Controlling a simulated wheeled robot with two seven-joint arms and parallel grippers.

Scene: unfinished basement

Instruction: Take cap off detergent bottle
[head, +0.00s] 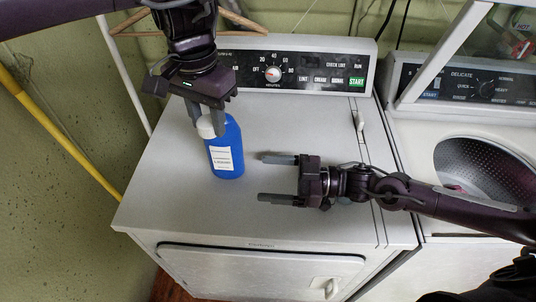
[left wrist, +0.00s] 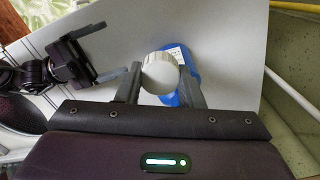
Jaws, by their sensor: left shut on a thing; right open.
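The blue detergent bottle (head: 226,150) with a white label stands upright on top of the dryer. Its white cap (head: 207,127) is on or at the top of the bottle, partly hidden by my left gripper (head: 207,120) in the head view. In the left wrist view the grey-white cap (left wrist: 160,72) sits between the two fingers of my left gripper (left wrist: 160,88), which is shut on it; the blue bottle (left wrist: 181,92) shows behind the cap. My right gripper (head: 270,178) is open and empty, to the right of the bottle, with its fingers pointing left toward it.
The white dryer top (head: 180,205) is otherwise clear around the bottle. Its control panel (head: 290,72) rises at the back. An open washer (head: 480,165) stands at the right. A yellow pole (head: 60,135) leans by the green wall at the left.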

